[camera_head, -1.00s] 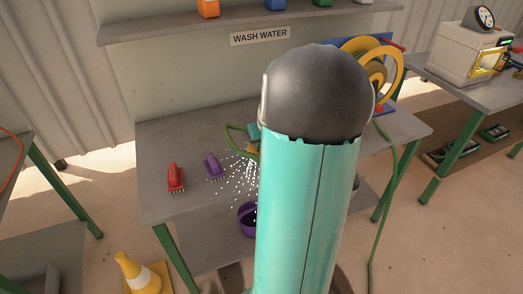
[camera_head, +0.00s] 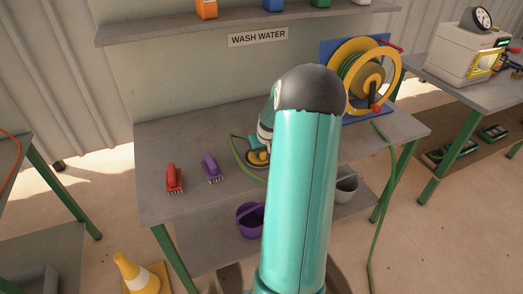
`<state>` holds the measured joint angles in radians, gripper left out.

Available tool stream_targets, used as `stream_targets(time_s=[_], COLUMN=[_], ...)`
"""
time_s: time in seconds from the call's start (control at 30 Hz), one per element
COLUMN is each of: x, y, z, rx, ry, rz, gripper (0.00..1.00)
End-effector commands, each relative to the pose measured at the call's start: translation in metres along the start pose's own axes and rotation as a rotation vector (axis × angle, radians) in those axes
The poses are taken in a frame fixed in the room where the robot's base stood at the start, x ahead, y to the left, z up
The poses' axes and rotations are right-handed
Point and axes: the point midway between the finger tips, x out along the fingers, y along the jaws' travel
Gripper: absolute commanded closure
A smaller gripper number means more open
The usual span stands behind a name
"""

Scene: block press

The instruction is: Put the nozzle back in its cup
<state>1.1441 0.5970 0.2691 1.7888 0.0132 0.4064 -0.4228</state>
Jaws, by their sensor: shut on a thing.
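My gripper (camera_head: 262,149) is low over the bench, partly hidden behind my own arm. It is shut on the nozzle (camera_head: 258,158), which shows as a small yellow and dark shape at the end of the green hose (camera_head: 237,150). No water spray shows from it. I cannot make out the cup as a separate thing, nor tell whether the nozzle is in it; my arm hides part of the bench there.
The bench (camera_head: 190,139) holds a red brush (camera_head: 174,178), a purple brush (camera_head: 211,167) and a yellow hose reel (camera_head: 366,72). A purple bucket (camera_head: 250,221) and a grey bucket (camera_head: 346,188) are below. A traffic cone (camera_head: 136,272) stands at front left.

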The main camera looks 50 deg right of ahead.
Motion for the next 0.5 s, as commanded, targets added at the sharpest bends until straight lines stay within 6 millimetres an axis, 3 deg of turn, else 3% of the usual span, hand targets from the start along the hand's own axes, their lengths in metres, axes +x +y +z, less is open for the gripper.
stream_targets(time_s=[0.27, 0.3, 0.37, 0.5], x=[0.0021, 0.0018, 0.0017, 0.0017], y=[0.0, 0.0, 0.0, -0.0001], z=[0.0006, 0.0008, 0.0008, 0.0008], rx=[0.0, 0.0, 0.0, 0.0], ry=[0.001, 0.0, 0.0, 0.0], rz=[0.0, 0.0, 0.0, 0.0], gripper=[1.0, 0.69, 0.57, 0.55])
